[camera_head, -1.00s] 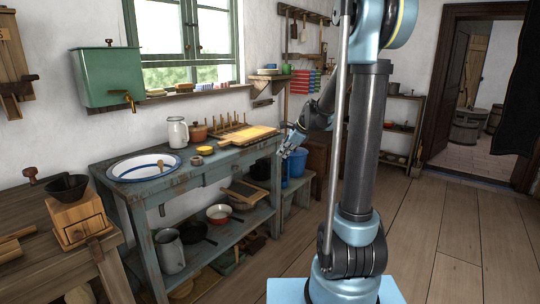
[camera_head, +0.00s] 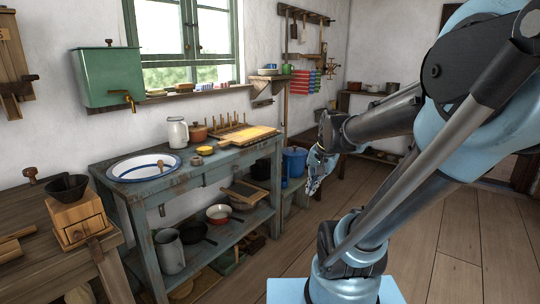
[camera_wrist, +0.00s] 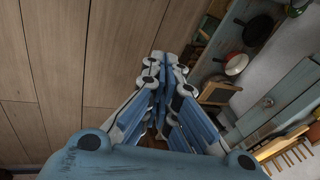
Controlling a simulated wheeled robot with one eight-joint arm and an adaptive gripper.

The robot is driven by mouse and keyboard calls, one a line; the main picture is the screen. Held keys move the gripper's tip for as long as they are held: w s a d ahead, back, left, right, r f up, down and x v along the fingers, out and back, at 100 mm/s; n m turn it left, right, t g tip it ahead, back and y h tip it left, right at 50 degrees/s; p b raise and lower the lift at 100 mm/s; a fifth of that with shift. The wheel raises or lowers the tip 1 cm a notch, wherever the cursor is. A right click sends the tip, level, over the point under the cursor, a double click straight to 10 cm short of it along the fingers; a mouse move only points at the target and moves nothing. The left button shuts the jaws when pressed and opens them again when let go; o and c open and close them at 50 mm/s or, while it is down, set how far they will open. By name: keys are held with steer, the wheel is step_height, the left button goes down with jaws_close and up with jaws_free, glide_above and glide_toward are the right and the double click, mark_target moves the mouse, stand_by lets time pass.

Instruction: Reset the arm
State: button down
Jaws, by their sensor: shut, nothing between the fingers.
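My gripper (camera_head: 318,170) hangs at the end of my arm, to the right of the blue wooden washstand (camera_head: 190,180) in the head view. It is shut and empty, with its fingers pointing down over the floor. In the wrist view my gripper (camera_wrist: 165,70) shows its fingers together, over floorboards (camera_wrist: 60,70). My arm is bent out to the right, its links crossing the right half of the head view.
A blue bucket (camera_head: 294,161) stands behind my gripper. A coffee grinder (camera_head: 78,217) sits on the left table. Floor at the right is clear.

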steer(key=s+d+f+n+h, duration=0.1)
steer(key=s+d+f+n, duration=0.1)
steer(key=s, duration=0.4)
steer(key=s+d+f+n, duration=0.2)
steer(key=s+f+n, duration=0.2)
steer(key=s, duration=0.1)
steer(key=shift+s+d+f+g+h, duration=0.15)
steer(key=shift+s+f+g+h, duration=0.05)
steer(key=shift+s+g+h, duration=0.2)
